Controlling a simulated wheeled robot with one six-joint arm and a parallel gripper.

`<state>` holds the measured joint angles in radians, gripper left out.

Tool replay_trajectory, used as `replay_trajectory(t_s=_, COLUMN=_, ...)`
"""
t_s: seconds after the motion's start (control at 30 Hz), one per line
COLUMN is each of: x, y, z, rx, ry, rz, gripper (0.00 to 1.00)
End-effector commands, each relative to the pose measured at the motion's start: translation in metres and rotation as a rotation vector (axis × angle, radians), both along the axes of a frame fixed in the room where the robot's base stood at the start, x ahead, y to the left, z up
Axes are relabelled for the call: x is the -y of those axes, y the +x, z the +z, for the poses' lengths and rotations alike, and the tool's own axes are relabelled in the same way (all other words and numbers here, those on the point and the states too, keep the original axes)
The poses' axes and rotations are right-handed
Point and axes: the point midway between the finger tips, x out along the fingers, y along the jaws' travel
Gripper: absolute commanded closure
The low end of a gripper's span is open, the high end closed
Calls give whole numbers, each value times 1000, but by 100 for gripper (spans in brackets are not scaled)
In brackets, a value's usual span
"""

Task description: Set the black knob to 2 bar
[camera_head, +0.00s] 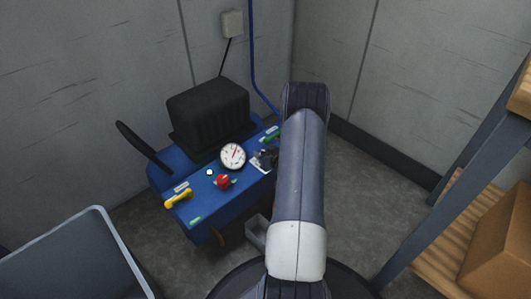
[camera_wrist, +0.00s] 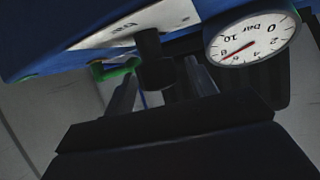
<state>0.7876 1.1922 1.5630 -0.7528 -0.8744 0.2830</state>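The black knob (camera_wrist: 156,66) shows in the wrist view, standing out from a white scale plate (camera_wrist: 135,27) marked "bar". The setting it points to cannot be read. My gripper (camera_wrist: 163,76) is open, with one finger on each side of the knob and a visible gap to it. In the head view my arm covers much of this spot; my gripper (camera_head: 268,158) is a small dark shape over the white plate (camera_head: 257,163). The round gauge (camera_wrist: 252,38) has a red needle toward the high numbers, around 8. It also shows in the head view (camera_head: 232,156).
The blue compressor (camera_head: 205,204) carries a red knob (camera_head: 223,182), a yellow lever (camera_head: 178,198), a green handle (camera_head: 271,135) and a black motor housing (camera_head: 208,113). A black handle (camera_head: 143,145) rises at its left. A grey bin (camera_head: 90,262) and a shelf with a cardboard box (camera_head: 503,240) flank it.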

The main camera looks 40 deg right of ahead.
Motion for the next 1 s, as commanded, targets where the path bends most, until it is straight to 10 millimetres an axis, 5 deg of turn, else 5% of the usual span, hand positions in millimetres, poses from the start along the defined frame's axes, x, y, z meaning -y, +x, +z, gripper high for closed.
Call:
replay_trajectory(t_s=0.5, x=0, y=0, z=0, rx=0, ry=-1, rz=0, gripper=89)
replay_trajectory(t_s=1.0, x=2, y=0, z=2, rx=1, ry=-1, rz=120, gripper=89)
